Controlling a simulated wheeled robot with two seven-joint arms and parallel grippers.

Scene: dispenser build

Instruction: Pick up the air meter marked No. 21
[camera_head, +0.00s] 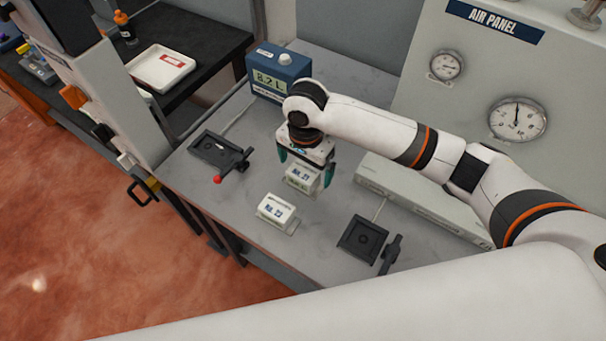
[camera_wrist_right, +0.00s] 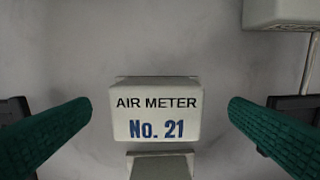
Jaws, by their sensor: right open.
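The air meter marked No. 21 (camera_head: 301,178) is a small off-white box with blue lettering on the grey bench. In the right wrist view the No. 21 meter (camera_wrist_right: 157,110) sits between the fingers, with a gap on each side. My right gripper (camera_head: 306,172) is open, with green fingers, just above and around that meter; the gripper (camera_wrist_right: 158,125) touches nothing that I can see. A second off-white meter, which appears marked No. 23 (camera_head: 276,210), stands nearer the front of the bench. My left gripper is not in view.
A blue display box (camera_head: 277,73) reading about 8.2 L stands behind the gripper. A black fixture with a red-tipped lever (camera_head: 217,151) lies left, another black fixture (camera_head: 363,239) lies right. A long grey box (camera_head: 420,200) runs along the air panel (camera_head: 500,75).

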